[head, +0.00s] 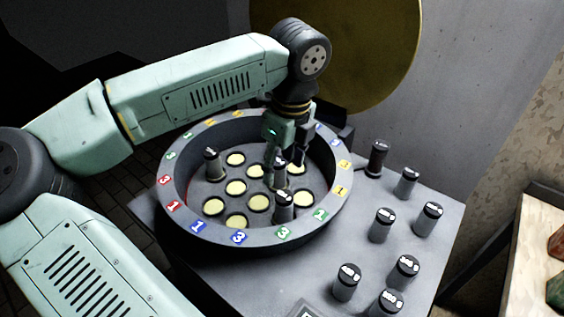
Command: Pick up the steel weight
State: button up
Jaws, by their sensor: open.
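Several dark cylindrical weights with labelled black caps are in view; I cannot tell which one the task means. In the round tray (178,205), one weight (212,167) stands at the left and another (284,208) near the front. My gripper (284,170) points down into the tray, right of its middle, with its fingers apart. A dark capped shape shows between or just behind the fingers, but the fingers partly hide it. I cannot tell whether they touch it.
Several more weights stand on the grey table (325,255), including one at the back (376,160) and one at the right (427,220). Pale round spots mark the tray floor. Coloured number tags line its raised rim. A yellow disc (350,50) stands behind my arm.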

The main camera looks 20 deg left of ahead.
aim_at(348, 277)
jog(key=k, duration=0.95)
